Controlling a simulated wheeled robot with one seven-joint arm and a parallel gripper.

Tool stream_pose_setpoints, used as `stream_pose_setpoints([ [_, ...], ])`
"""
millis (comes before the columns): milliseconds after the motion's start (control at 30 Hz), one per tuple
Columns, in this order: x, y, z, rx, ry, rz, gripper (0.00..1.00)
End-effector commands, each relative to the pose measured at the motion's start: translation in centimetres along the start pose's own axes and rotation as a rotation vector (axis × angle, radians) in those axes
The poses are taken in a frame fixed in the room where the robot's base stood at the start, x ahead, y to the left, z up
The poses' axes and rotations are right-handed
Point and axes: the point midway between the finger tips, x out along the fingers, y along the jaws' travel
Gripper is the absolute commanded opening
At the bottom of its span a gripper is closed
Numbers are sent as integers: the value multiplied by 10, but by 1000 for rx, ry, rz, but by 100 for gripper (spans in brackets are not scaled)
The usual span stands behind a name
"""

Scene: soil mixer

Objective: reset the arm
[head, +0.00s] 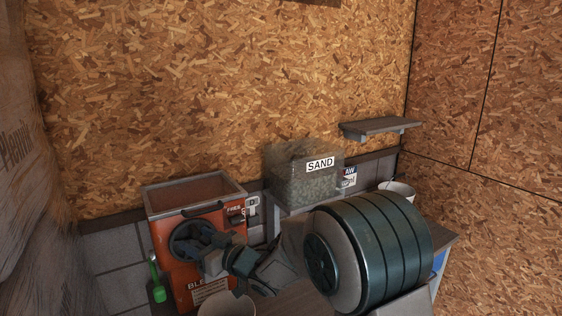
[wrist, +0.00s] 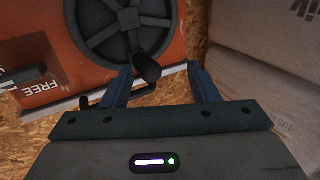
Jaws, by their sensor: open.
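My gripper (head: 212,256) is in front of the orange blender machine (head: 178,272), close to its dark handwheel (head: 186,240). In the wrist view my gripper (wrist: 160,78) is open, with its two blue-grey fingers apart. The handwheel (wrist: 122,38) fills the top of that view, and its dark crank knob (wrist: 146,67) appears between the fingers. I cannot tell whether the fingers touch the knob. Nothing is clearly held. My arm hides part of the machine's lower front in the head view.
A ribbed dark green drum (head: 385,245) stands right of my arm. A clear bin labelled SAND (head: 300,187) and a white bucket (head: 398,190) are behind it. A green scoop (head: 156,280) is at the machine's left. A wall shelf (head: 380,127) is bare; large sacks (head: 40,200) stand at left.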

Motion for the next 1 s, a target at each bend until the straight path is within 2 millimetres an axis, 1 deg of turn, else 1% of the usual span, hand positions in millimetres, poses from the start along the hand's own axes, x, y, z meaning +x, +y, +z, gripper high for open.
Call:
stream_pose_setpoints([
  [100, 14, 8, 1, -1, 0, 1, 55],
  [300, 30, 14, 0, 0, 0, 0, 55],
  [467, 35, 15, -1, 0, 3, -3, 55],
  [700, 37, 13, -2, 1, 6, -5, 55],
  [733, 37, 13, -3, 1, 6, -5, 36],
  [767, 37, 13, -3, 1, 6, -5, 28],
  [1000, 38, 13, -1, 1, 6, -3, 27],
])
